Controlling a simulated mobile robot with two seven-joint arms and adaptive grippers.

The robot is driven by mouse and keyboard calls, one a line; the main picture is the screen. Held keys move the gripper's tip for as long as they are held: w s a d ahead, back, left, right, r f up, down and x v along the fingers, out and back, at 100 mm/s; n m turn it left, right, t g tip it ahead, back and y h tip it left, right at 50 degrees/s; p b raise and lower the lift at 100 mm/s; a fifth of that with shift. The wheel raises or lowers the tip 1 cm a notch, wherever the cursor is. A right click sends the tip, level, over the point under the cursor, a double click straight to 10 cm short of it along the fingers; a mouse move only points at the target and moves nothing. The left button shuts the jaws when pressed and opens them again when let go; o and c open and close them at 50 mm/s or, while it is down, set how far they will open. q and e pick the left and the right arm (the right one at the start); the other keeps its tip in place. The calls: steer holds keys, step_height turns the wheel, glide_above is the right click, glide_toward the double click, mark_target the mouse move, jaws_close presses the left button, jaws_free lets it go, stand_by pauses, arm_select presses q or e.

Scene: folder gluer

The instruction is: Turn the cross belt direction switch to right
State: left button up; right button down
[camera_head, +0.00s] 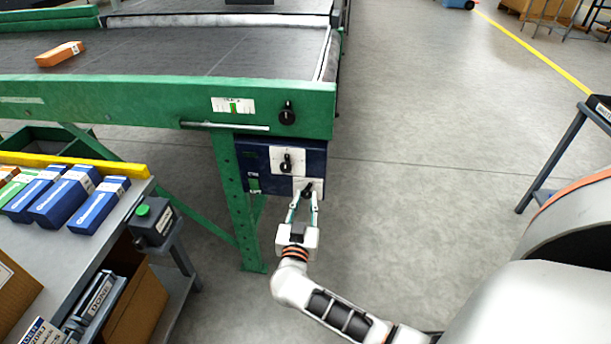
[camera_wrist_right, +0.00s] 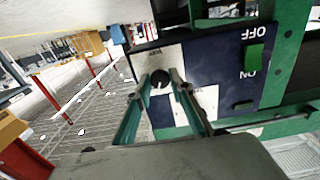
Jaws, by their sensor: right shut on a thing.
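A dark blue control box (camera_head: 257,160) hangs under the green conveyor frame. It carries an upper black rotary switch (camera_head: 286,163) on a white plate and a lower black switch (camera_head: 308,187) on another white plate. The labels are too small to read, so I cannot tell by name which is the cross belt direction switch. My right gripper (camera_head: 305,200) is shut on the lower switch. In the wrist view, the dark round knob (camera_wrist_right: 160,78) lies between the fingertips of this gripper (camera_wrist_right: 162,84). The knob's pointing direction is unclear. My left gripper is not in view.
Another black knob (camera_head: 287,113) sits on the green frame (camera_head: 150,108) above the box. A grey table (camera_head: 70,240) with blue cartons (camera_head: 62,197) stands at the left, beside a dark box with a green button (camera_head: 152,222). The floor right of the control box is clear.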

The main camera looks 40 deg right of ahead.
steer(key=shift+w+r+m+p, duration=0.1)
steer(key=shift+r+m+p, duration=0.15)
steer(key=shift+m+p, duration=0.25)
steer(key=shift+m, duration=0.6)
steer(key=shift+f+m+p, duration=0.15)
steer(key=shift+m+p, duration=0.35)
steer(key=shift+m, duration=0.6)
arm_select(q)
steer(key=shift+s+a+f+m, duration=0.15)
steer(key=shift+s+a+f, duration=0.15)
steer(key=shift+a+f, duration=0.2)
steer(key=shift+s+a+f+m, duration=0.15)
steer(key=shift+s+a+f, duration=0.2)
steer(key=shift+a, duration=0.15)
arm_select(e)
steer(key=shift+f+m, duration=0.1)
steer(key=shift+m, duration=0.2)
steer(key=c, duration=1.8)
jaws_free()
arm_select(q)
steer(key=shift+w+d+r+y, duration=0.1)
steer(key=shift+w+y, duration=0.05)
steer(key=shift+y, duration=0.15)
arm_select(e)
steer(key=shift+a, duration=0.1)
